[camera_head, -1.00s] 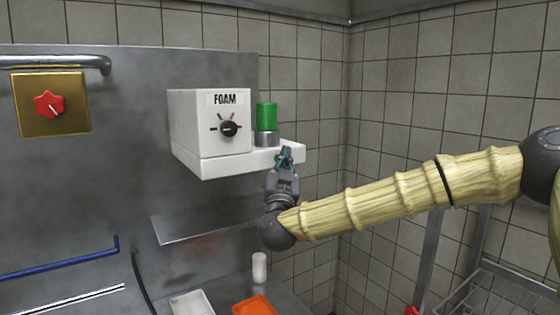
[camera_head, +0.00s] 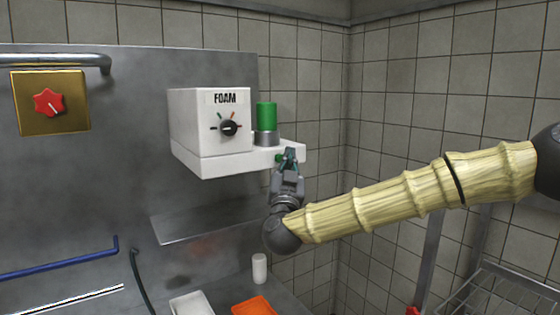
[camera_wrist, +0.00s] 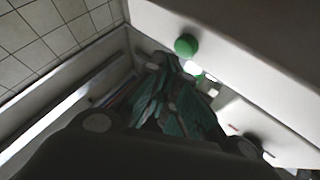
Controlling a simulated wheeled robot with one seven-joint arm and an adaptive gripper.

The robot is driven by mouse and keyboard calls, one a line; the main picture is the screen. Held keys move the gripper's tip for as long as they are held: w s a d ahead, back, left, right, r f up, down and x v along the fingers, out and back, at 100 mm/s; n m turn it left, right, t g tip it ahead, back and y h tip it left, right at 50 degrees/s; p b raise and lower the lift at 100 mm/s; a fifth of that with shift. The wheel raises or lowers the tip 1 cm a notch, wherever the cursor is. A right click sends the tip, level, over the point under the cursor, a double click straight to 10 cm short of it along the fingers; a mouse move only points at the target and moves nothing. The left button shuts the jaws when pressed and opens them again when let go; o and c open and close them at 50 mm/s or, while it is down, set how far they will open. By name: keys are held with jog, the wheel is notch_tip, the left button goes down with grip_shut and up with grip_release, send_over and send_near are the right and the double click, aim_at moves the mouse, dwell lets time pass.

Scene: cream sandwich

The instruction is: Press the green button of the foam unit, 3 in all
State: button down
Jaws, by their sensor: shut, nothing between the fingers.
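The foam unit (camera_head: 209,122) is a white box labelled FOAM on the grey metal wall panel, with a black dial (camera_head: 229,128) on its front. A green cylinder (camera_head: 266,116) in a grey collar stands on its ledge at the right. A round green button (camera_wrist: 186,45) sits on a white face of the unit in the wrist view; in the head view it is mostly hidden by the fingers. My gripper (camera_head: 289,156) is shut and empty at the ledge's right front corner. In the wrist view its fingertips (camera_wrist: 168,62) are close beside the button; I cannot tell whether they touch it.
A metal shelf (camera_head: 205,222) juts out below the unit. A white cup-like object (camera_head: 259,268), a white tray (camera_head: 190,304) and an orange tray (camera_head: 254,306) are lower down. A red knob (camera_head: 48,102) on a brass plate is far left. A wire rack (camera_head: 505,290) stands at lower right.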

jog(key=s+d, duration=0.1)
jog(key=s, duration=0.1)
jog(key=s+d+b, duration=0.1)
jog(key=s+d, duration=0.1)
jog(key=shift+s+b, duration=0.1)
jog(key=shift+b, duration=0.2)
dwell(0.3)
jog(key=shift+a, duration=0.1)
dwell(0.4)
